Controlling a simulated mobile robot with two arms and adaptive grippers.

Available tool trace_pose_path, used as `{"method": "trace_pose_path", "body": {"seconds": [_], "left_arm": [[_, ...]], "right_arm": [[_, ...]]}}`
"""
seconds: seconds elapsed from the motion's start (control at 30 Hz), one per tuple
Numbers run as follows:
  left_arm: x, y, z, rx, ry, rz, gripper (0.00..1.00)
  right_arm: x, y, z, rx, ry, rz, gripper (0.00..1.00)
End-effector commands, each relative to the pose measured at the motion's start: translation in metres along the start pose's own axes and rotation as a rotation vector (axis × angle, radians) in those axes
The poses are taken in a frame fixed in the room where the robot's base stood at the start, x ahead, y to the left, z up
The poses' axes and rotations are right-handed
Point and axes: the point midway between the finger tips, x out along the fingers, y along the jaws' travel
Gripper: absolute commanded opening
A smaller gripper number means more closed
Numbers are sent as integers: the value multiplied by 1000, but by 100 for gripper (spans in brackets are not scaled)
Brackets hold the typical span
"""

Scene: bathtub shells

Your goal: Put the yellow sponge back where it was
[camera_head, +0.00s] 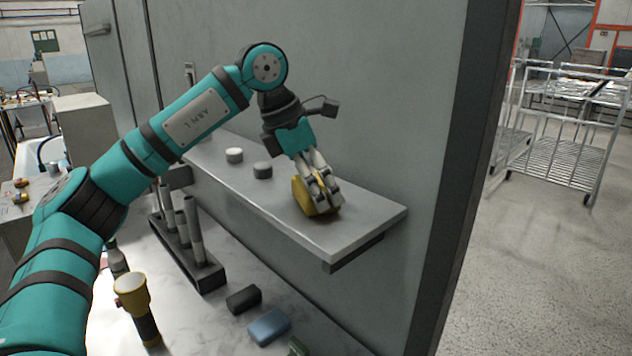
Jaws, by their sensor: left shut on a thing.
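The yellow sponge (301,192) is at the right part of the grey wall shelf (342,237). My left gripper (327,200) comes down on it from above and is shut on it, with its fingers hiding part of the sponge. The sponge is at the shelf's surface; I cannot tell whether it rests fully on it. My right gripper is not in view.
A white round piece (234,155) and a dark grey one (262,170) stand on the shelf. Below are a rack with grey tubes (205,274), a yellow-headed flashlight (133,296), a black block (243,299) and a blue block (268,326). Wire carts (560,158) stand at right.

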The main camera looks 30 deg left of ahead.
Motion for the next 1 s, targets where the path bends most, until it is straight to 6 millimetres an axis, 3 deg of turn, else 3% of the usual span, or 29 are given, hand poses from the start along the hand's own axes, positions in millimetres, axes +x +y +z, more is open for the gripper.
{"method": "trace_pose_path", "body": {"seconds": [0.17, 0.2, 0.27, 0.67, 1.0], "left_arm": [[3, 0, -1, 1, 0, 0, 54], [2, 0, -1, 1, 0, 0, 93], [2, 0, -1, 1, 1, 0, 100], [-8, 0, 0, 0, 0, 1, 100], [-77, 0, 2, 1, -4, 1, 100]], "right_arm": [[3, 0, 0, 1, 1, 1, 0], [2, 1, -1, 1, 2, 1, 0], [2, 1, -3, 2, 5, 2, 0], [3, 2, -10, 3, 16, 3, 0], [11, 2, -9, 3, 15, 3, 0]]}}
